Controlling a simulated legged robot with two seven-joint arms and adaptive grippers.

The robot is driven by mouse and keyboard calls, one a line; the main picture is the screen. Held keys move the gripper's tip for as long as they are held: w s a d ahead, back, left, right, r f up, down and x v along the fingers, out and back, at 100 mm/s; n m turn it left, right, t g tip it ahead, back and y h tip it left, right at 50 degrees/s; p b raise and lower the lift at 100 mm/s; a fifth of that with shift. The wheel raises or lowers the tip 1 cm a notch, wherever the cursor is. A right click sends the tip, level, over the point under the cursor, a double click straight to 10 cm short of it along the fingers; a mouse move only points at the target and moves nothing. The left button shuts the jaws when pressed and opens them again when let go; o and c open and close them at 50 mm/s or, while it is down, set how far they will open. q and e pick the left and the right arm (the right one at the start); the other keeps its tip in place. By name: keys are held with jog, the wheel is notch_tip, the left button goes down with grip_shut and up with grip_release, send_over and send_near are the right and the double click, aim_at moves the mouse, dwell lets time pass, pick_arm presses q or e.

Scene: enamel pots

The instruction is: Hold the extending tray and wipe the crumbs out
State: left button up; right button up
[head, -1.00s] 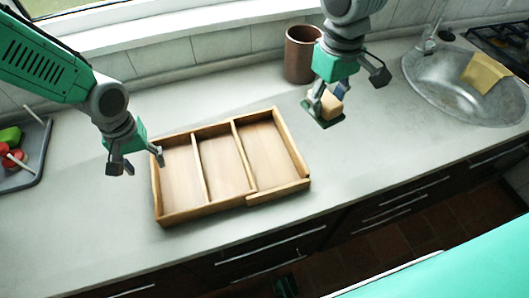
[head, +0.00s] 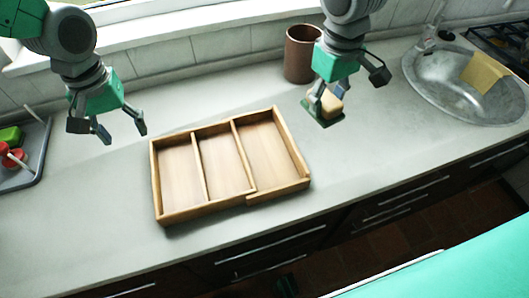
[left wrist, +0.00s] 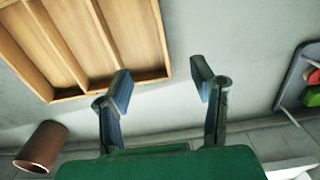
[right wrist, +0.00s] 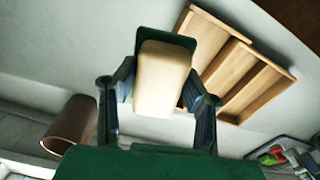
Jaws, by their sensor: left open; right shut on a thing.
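The wooden extending tray (head: 205,215) lies on the counter in the middle of the head view, its three compartments facing up. I cannot make out crumbs in it. My left gripper (head: 124,138) is open and empty, above the counter to the upper left of the tray and apart from it. My right gripper (head: 330,100) is shut on a block-shaped, beige sponge with a dark green face (right wrist: 163,80). It holds the sponge beyond the tray's upper right corner, clear of the tray. The tray also shows in the left wrist view (left wrist: 150,40) and the right wrist view (right wrist: 262,100).
A brown cylindrical pot (head: 302,55) stands behind the tray near the wall. A metal sink (head: 440,95) with a yellow cloth (head: 485,72) is at the right. A grey tray (head: 38,165) with red and green things is at the far left. The counter's front edge runs below the wooden tray.

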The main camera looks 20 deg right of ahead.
notch_tip(320, 180, up, 5)
jog(key=p, duration=0.5)
jog(key=shift+f+b, duration=0.25)
jog(key=shift+b, duration=0.1)
pick_arm(q)
notch_tip(320, 180, up, 6)
jog(key=shift+r, duration=0.2)
pick_arm(e)
jog(key=shift+f, duration=0.1)
jog(key=shift+w, duration=0.1)
pick_arm(q)
jog(key=shift+f, duration=0.1)
